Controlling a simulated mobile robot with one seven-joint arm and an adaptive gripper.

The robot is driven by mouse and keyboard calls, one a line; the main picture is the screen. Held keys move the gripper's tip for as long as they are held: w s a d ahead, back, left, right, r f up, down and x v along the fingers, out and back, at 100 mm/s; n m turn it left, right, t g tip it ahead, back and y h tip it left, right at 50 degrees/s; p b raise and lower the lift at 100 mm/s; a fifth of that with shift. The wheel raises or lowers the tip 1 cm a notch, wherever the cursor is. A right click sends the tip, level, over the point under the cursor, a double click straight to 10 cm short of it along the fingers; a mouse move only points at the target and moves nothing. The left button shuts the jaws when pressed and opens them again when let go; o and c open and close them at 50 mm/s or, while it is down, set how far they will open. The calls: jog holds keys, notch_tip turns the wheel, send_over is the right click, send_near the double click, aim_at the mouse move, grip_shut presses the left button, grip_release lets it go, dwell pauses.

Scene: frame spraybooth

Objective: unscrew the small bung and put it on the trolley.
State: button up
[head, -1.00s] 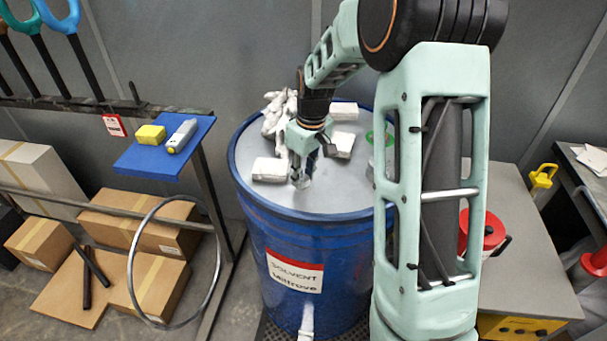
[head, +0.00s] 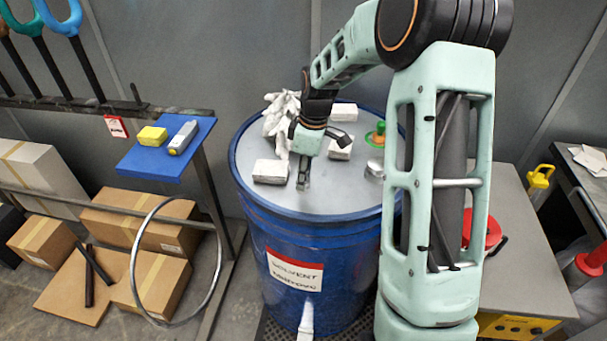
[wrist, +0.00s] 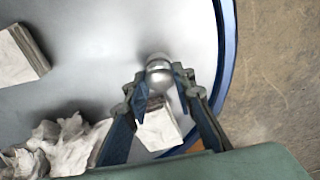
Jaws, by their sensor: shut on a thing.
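The small bung (wrist: 159,72) is a shiny silver, round-topped piece between my fingertips in the wrist view. My gripper (head: 303,184) is shut on it, pointing down at the front part of the blue drum's grey lid (head: 335,200). My fingers mostly hide the bung in the head view. I cannot tell whether it is still seated in the lid or just clear of it. A grey bench-like unit (head: 535,275) with a yellow panel stands at the right, and a blue-topped stand (head: 150,165) at the left; I cannot tell which is the trolley.
A yellow block (head: 152,136) and a grey bottle (head: 184,137) lie on the blue top. A red object (head: 490,232) is behind my arm.

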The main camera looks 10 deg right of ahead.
jog(key=shift+n+p, duration=0.4)
jog(key=shift+n, duration=1)
jog(key=n+p, duration=0.1)
jog(key=n, duration=0.2)
jog(key=shift+r+g+p, duration=0.15)
jog(key=shift+g+p, duration=0.15)
jog(key=shift+p, duration=0.1)
jog(key=shift+n, duration=0.8)
jog(key=shift+n+g+p, duration=0.3)
jog(key=shift+n+p, duration=0.65)
jog(key=shift+n, duration=0.15)
jog(key=shift+w+n+p, duration=0.1)
jog(key=shift+n+p, duration=0.25)
jog(key=shift+n, duration=0.85)
